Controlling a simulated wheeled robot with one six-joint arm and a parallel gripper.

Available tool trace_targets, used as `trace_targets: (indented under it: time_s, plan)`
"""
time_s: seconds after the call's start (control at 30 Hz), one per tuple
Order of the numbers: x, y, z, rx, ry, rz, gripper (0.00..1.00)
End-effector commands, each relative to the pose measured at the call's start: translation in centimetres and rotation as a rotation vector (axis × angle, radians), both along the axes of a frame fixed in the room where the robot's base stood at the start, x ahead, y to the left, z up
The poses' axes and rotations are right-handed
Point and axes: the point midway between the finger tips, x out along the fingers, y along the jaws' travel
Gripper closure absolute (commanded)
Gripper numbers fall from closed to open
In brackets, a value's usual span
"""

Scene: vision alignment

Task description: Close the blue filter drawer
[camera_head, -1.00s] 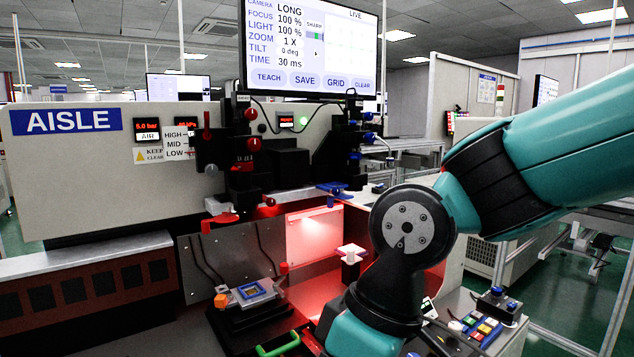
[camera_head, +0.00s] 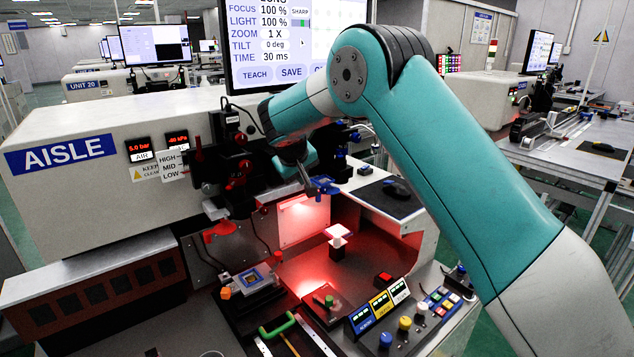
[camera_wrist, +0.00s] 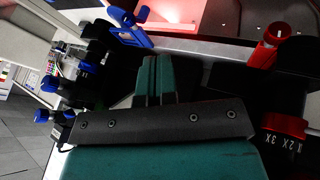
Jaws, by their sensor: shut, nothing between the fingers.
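The blue filter drawer (camera_head: 323,186) looks like a small flat blue piece that sticks out from the machine's front, above the red-lit bay. In the wrist view a blue bracket with a knob (camera_wrist: 130,28), apparently the same drawer, lies just beyond my fingertips. My gripper (camera_wrist: 158,62) is shut and empty, with its teal fingers side by side. In the head view my gripper (camera_head: 304,176) is just left of the blue piece, partly hidden by my wrist. I cannot tell whether they touch.
Blue knobs (camera_wrist: 82,68) stand left of my fingers in the wrist view. The monitor (camera_head: 290,45) is behind my arm. Below are a green handle (camera_head: 277,326) and a button panel (camera_head: 400,310).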

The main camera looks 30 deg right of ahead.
Motion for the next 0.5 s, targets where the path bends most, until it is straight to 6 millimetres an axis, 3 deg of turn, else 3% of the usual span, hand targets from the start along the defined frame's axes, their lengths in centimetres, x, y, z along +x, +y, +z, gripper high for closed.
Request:
trace_targets:
  time_s: [0.37, 0.5]
  plan:
    - [3.3, -2.9, -6.3, 0.002, 0.004, -0.001, 1.00]
    - [3.8, -5.0, -6.6, 0.003, 0.001, -0.002, 1.00]
